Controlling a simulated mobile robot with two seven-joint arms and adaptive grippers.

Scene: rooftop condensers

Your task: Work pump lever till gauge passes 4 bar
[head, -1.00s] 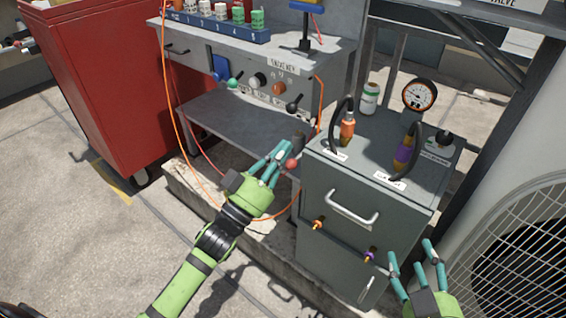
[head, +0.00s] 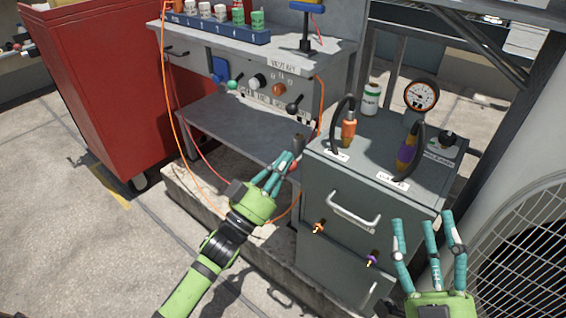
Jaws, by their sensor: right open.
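The pressure gauge (head: 421,95) stands on top of the grey cabinet, with a white dial and an orange rim; its reading is too small to tell. A lever with a red ball knob (head: 294,165) is at the cabinet's left side, mostly hidden behind my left gripper's fingers. A dark cylindrical end (head: 299,142) shows just above it. My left gripper (head: 287,158) is at the red knob; I cannot tell whether its fingers touch or close on it. My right gripper (head: 427,218) is open and empty, in front of the cabinet's lower right.
The grey cabinet (head: 330,235) has a front handle (head: 354,214) and black hoses with orange and purple fittings. A bench with knobs (head: 255,85) and a bottle rack stands behind. A red cabinet (head: 95,90) is at left, a fan grille (head: 525,250) at right. Orange cables hang by the bench.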

